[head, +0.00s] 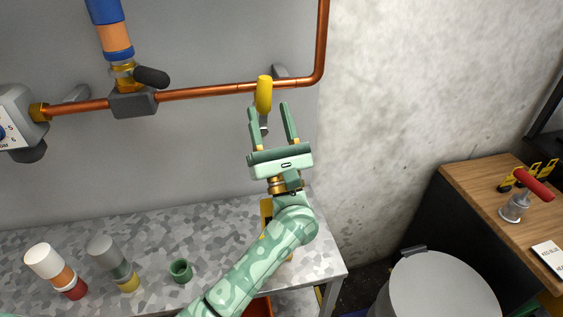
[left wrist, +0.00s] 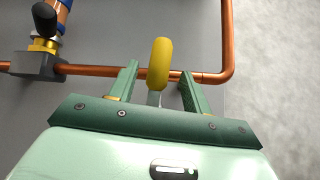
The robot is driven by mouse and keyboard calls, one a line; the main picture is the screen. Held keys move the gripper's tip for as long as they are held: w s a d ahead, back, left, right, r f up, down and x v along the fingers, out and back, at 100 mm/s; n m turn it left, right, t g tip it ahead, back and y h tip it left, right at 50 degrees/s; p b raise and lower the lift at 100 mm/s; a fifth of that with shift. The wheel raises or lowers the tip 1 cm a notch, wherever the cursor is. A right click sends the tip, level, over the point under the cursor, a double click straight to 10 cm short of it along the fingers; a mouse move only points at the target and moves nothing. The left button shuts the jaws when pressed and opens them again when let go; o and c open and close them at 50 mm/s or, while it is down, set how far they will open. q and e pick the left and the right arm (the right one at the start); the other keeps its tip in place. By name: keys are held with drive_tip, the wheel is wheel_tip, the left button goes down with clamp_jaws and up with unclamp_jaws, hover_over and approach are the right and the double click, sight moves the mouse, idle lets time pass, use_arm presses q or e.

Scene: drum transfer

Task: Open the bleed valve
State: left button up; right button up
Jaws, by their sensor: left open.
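A yellow valve handle (head: 264,95) stands at the copper pipe on the grey wall panel, with a short metal stem below it. I take it to be the bleed valve's handle. My left gripper (head: 269,108) is open, and its fingers point up toward the pipe with the yellow handle between or just in front of them. In the left wrist view the handle (left wrist: 159,64) shows between the two fingertips, with a gap on each side. Whether the fingers are at the handle's depth is hard to tell. My right gripper is out of view.
A copper pipe (head: 203,92) runs along the wall to a grey block with a black-handled valve (head: 151,77). Bottles and a green cup (head: 181,271) stand on the speckled counter (head: 217,231). A round grey lid (head: 442,290) and a wooden bench (head: 478,190) are at right.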

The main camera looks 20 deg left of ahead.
use_arm(q)
drive_tip(key=b+v, duration=0.1)
drive_tip(key=v, duration=1)
drive_tip(key=shift+s+d+f, duration=0.15)
drive_tip(key=shift+f, duration=0.05)
